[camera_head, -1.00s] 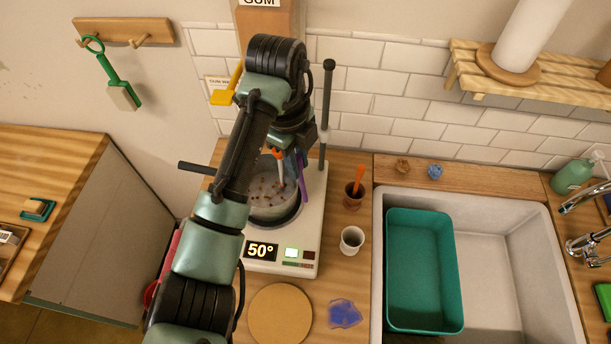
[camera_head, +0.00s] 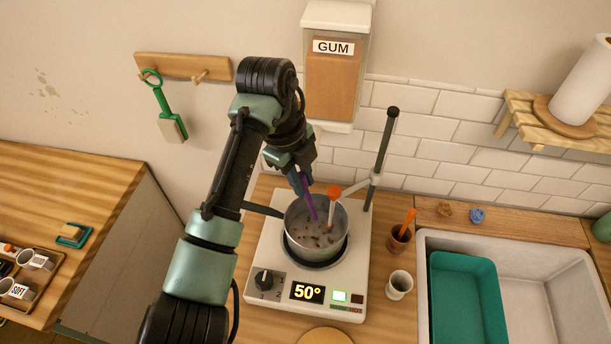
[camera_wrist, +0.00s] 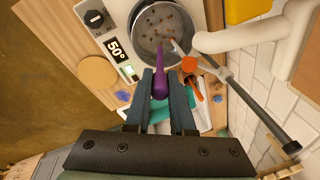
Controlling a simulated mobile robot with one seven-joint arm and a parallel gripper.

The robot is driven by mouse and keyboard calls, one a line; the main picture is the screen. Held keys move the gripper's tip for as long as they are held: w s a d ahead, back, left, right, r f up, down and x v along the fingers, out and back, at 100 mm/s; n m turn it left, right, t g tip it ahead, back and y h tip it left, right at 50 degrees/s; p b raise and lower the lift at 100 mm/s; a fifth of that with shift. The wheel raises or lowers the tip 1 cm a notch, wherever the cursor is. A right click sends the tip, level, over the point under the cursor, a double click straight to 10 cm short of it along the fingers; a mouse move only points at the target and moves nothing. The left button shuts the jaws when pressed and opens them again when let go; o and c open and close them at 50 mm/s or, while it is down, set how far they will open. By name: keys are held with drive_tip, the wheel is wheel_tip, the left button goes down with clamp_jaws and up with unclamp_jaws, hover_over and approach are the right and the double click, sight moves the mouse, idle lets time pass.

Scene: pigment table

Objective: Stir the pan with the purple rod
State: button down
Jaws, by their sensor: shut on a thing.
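The grey pan (camera_head: 330,246) sits on the white hot plate (camera_head: 268,245), whose display reads 50°. Dark bits lie in it. My gripper (camera_head: 303,180) is above the pan's back left rim and is shut on the purple rod (camera_head: 309,203). The rod points down, and its lower end is inside the pan's opening. In the wrist view the rod (camera_wrist: 160,80) stands between my two fingers (camera_wrist: 160,95), with its tip over the pan (camera_wrist: 160,30). I cannot tell whether the tip touches the pan's bottom.
An orange-topped probe (camera_head: 333,192) on a clamp reaches into the pan from the dark stand post (camera_head: 384,150). A gum dispenser (camera_head: 335,75) hangs behind. A brown cup (camera_head: 398,239), a white cup (camera_head: 399,285) and the sink with a teal tub (camera_head: 465,298) are to the right.

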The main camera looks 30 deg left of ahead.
wheel_tip(320, 180, down, 10)
drive_tip(key=b, duration=0.6)
drive_tip(key=shift+w+d+b, duration=0.3)
drive_tip(key=shift+b, duration=0.05)
drive_tip(key=shift+w+f, duration=0.1)
drive_tip(key=shift+f, duration=0.05)
